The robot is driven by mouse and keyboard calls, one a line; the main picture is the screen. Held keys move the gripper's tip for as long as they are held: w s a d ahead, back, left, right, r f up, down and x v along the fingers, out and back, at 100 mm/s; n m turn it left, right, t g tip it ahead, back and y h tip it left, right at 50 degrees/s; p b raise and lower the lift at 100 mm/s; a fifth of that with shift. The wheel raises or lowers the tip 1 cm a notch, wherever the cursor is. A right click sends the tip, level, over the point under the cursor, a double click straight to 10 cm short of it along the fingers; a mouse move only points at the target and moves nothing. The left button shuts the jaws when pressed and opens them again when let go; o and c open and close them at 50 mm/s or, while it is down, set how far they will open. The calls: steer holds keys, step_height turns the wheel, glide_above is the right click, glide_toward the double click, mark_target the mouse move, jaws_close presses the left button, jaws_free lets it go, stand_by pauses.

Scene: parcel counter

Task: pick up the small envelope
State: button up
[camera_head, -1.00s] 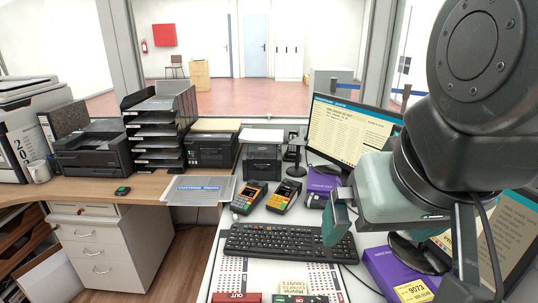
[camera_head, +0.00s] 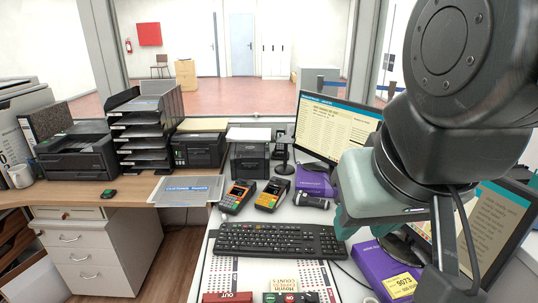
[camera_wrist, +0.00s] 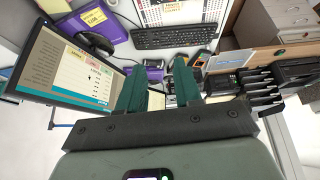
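I cannot make out a small envelope with certainty. A flat yellowish piece (camera_head: 203,125) lies on a black printer left of centre, and a flat white piece (camera_head: 249,134) lies on top of a dark box-like device; either may be paper.
A keyboard (camera_head: 280,239) lies on the white counter, with two card terminals (camera_head: 254,196) behind it. A monitor (camera_head: 335,130) and purple boxes (camera_head: 385,268) stand to the right. A paper tray stack (camera_head: 142,135) stands at the left. A flat sheet (camera_head: 187,189) overhangs the counter edge.

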steer(key=w+a+f+n+g+h, duration=0.2)
steer(key=w+f+n, duration=0.3)
steer(key=f, duration=0.3)
steer(key=w+a+f+n+g+h, duration=0.1)
steer(key=w+a+f+n+g, duration=0.1)
steer(key=w+f+n, duration=0.4)
steer(key=a+f+n, duration=0.1)
steer(key=f+n, duration=0.1)
steer(key=f, duration=0.4)
steer(key=s+a+f+n+g+h, duration=0.1)
steer(key=f+n, duration=0.1)
steer(key=f, duration=0.4)
steer(key=a+f+n, duration=0.1)
steer(key=f+n, duration=0.1)
steer(key=f, duration=0.4)
steer(key=shift+s+a+f+g+h, duration=0.1)
steer(key=shift+s+g+h, duration=0.2)
steer(key=shift+s+g, duration=0.1)
steer(key=shift+w+x, duration=0.2)
steer(key=shift+x, duration=1.2)
steer(key=shift+w+x, duration=0.2)
steer(key=shift+x, duration=1.25)
steer(key=shift+f, duration=0.15)
jaws_close()
